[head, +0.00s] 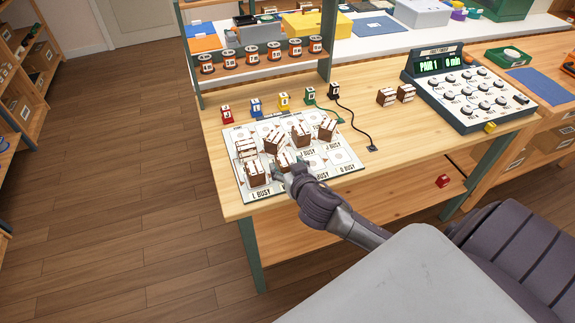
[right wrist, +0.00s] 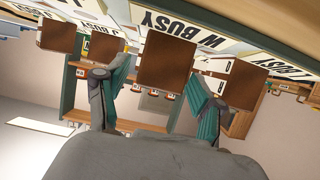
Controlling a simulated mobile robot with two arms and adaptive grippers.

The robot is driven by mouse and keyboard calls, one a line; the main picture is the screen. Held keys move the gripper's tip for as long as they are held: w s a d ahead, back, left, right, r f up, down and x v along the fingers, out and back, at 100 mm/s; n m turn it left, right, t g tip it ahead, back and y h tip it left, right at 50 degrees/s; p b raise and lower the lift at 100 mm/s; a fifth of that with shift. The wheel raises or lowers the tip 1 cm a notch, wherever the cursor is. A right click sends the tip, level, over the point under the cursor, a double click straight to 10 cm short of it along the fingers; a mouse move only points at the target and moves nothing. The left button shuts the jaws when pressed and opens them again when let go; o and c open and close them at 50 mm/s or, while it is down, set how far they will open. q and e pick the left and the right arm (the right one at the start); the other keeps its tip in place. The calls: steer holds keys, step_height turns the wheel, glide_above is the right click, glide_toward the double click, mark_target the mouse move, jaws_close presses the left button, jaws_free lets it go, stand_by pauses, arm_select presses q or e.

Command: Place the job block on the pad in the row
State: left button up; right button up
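Several brown job blocks with white-labelled tops stand on the white board (head: 345,182) of printed pads, some marked BUSY. Among them are a front-left block (head: 257,173), a back-right block (head: 327,130) and a block (head: 286,159) at my right gripper (head: 283,170). In the right wrist view, the two fingers of my right gripper (right wrist: 160,88) stand on either side of a brown block (right wrist: 167,62), with a narrow gap at the left finger. That block is close to the W BUSY lettering; its contact with the board is unclear. My left gripper is out of view.
Two more brown blocks (head: 396,94) stand by the grey dial console (head: 470,90). Coloured plugs (head: 255,106) line the board's back edge, with a black cord (head: 358,124) at right. A spool rack (head: 260,60) stands behind. Neighbouring blocks crowd the gripper.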

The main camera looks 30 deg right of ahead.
steer(key=shift+r, duration=0.25)
steer(key=v, duration=1.2)
steer(key=shift+f+b, duration=0.15)
steer(key=shift+b, duration=0.15)
steer(key=s+f+n+g+y, duration=0.1)
steer(key=s+f+g, duration=0.2)
steer(key=f, duration=1.2)
steer(key=s+f+n+g, duration=0.2)
steer(key=s+f+g, duration=0.1)
steer(key=f, duration=1.3)
steer(key=s+a+f+n+g+y, duration=0.1)
steer(key=s+a+f+g, duration=0.1)
steer(key=s+f, duration=0.8)
steer(key=s+a+f+n+g+y, duration=0.1)
steer(key=s+a+f+g, duration=0.2)
steer(key=s+f, duration=0.8)
steer(key=s+g, duration=0.1)
steer(key=s, duration=0.5)
steer(key=shift+a, duration=0.2)
steer(key=shift+s, duration=0.1)
steer(key=shift+c, duration=0.2)
